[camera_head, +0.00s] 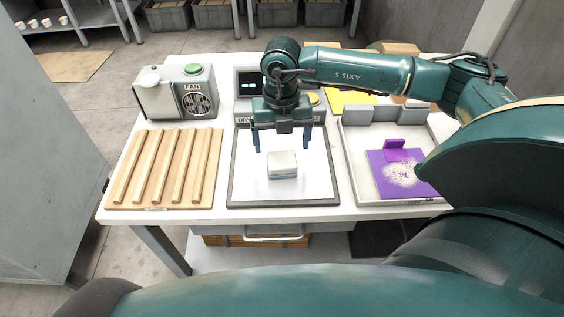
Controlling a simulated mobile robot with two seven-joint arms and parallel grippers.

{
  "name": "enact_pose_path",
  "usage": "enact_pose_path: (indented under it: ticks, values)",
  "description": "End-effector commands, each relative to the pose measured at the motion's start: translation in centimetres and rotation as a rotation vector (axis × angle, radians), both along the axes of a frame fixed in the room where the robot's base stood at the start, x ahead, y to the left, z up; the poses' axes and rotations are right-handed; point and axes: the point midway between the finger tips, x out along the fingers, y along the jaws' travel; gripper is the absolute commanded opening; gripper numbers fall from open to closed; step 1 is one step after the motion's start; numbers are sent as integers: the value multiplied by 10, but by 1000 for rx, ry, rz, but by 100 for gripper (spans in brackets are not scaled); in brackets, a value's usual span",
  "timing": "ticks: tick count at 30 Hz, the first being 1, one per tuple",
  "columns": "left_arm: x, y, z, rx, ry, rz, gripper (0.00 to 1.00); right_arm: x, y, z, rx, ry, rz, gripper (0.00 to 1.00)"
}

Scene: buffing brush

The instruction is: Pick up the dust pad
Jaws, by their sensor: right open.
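A small white and grey block-shaped pad (283,165) sits on the white, dark-framed board (320,185) in the middle of the table. My right gripper (282,142) points down above and just behind the pad in the picture. Its two blue fingers are spread wide with nothing between them, and they look apart from the pad. A purple piece (381,178) with an upright tab and white speckled dust lies in the white tray at the right. Which of the two is the dust pad, I cannot tell for certain. My left gripper is out of view.
A wooden slatted rack (166,168) lies at the left, with a grey fan box (177,92) behind it. A grey unit with a display (247,84) stands behind the board. Grey blocks and a yellow sheet (349,99) lie at the back right, partly behind my arm.

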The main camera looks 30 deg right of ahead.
Motion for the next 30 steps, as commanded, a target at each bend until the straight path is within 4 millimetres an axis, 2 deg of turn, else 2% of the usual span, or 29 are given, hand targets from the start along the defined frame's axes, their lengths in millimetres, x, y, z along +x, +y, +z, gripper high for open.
enact_pose_path:
  ticks: [12,20,30]
  values:
    - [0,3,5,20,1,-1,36,-2,2,-50,1,2,1,85]
    - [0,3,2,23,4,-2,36,-2,2,-53,2,-1,1,85]
    - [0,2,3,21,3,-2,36,-2,2,-52,1,0,1,58]
